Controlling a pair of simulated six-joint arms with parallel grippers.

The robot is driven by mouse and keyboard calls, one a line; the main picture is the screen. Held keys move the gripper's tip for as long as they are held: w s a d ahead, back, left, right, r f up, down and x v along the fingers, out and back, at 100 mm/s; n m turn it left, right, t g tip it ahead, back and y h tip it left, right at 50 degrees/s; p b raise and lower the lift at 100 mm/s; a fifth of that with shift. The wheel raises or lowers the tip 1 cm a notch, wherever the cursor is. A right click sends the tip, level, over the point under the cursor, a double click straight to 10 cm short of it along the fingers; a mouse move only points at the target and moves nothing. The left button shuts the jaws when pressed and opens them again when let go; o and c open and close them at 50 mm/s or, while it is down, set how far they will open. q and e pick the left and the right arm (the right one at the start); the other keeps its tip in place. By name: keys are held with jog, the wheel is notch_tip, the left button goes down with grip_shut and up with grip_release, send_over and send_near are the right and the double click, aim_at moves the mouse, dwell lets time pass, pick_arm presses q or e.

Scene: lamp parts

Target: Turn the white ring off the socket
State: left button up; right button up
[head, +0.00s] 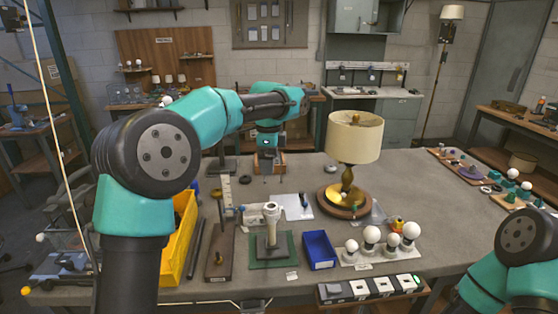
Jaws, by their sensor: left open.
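A pale socket (270,213) stands upright on a post over a green base plate (287,250) near the middle of the table. A whitish band shows at its top; I cannot make out the white ring as a separate part at this size. My left gripper (268,156) is at the far side of the table, pointing down and open, well behind the socket and apart from it. Its fingertips are small and partly blend with an orange-brown stand (280,166) there. Only links of my right arm show at the lower right; its gripper is out of view.
A brass lamp with a cream shade (354,137) stands right of the socket. A blue bin (319,250) and a rack of white bulbs (371,234) lie right and in front. A yellow bin (178,250) is at left. The table's right middle is clear.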

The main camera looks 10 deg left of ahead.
aim_at(270, 207)
pick_arm(q)
jog(key=shift+f, duration=0.1)
notch_tip(270, 207, down, 17)
jog(key=shift+f, duration=0.2)
dwell(0.8)
jog(key=shift+c, duration=0.4)
jog(key=c, duration=1)
jog(key=n, duration=0.3)
jog(key=shift+n, duration=0.4)
jog(key=shift+c, duration=0.2)
jog(key=n, duration=0.3)
jog(key=shift+s+r, duration=0.1)
